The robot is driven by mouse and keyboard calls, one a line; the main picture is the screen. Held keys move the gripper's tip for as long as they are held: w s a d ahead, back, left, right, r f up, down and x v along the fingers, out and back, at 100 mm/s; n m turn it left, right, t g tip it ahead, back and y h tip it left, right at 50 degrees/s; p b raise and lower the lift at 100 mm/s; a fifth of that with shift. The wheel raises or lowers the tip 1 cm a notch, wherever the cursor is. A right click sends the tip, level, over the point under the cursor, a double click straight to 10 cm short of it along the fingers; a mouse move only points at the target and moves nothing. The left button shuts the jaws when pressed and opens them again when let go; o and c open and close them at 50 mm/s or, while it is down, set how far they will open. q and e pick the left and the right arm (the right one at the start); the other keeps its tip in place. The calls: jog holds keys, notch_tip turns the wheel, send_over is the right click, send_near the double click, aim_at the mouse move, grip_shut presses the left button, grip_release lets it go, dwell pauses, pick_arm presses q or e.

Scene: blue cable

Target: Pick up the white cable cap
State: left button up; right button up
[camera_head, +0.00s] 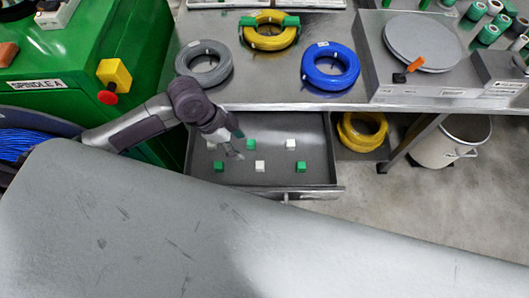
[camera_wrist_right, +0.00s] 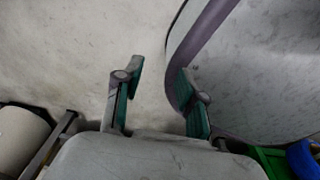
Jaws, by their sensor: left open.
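Small white caps and green caps stand in the open grey drawer under the bench. One white cap (camera_head: 290,144) is at the back right and another white cap (camera_head: 260,166) is at the front middle. A third pale piece (camera_head: 211,145) shows at the left beside my arm. My left gripper (camera_head: 236,146) is over the left-middle of the drawer, open and empty, to the left of the front middle white cap. Its height above the drawer floor is hard to tell. My right gripper (camera_wrist_right: 162,90) is open, its fingers apart over bare floor, with nothing between them.
Green caps (camera_head: 219,167) stand among the white ones. The drawer walls (camera_head: 338,150) surround them, and the bench (camera_head: 285,98) edge overhangs behind. Grey, yellow and blue cable coils (camera_head: 330,66) lie on the bench. A green machine (camera_head: 60,65) stands left. Floor at right is clear near a bin (camera_head: 450,142).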

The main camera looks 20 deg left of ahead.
pick_arm(q)
send_over(258, 164)
jog(key=a, duration=0.2)
jog(key=f, duration=0.6)
jog(key=shift+s+a+f+b, duration=0.15)
jog(key=shift+s+f+b, duration=0.15)
jog(key=shift+s+b, duration=0.1)
jog(key=shift+w+f, duration=0.1)
jog(key=shift+f, duration=0.2)
jog(key=shift+d+f, duration=0.4)
jog(key=shift+f, duration=0.15)
jog(key=x, duration=0.4)
jog(key=shift+d, duration=0.1)
jog(key=shift+c, duration=0.5)
jog(key=c, duration=0.8)
pick_arm(e)
jog(key=s, duration=0.1)
jog(key=s+f, duration=0.1)
jog(key=shift+s+f, duration=0.1)
jog(key=shift+s, duration=0.2)
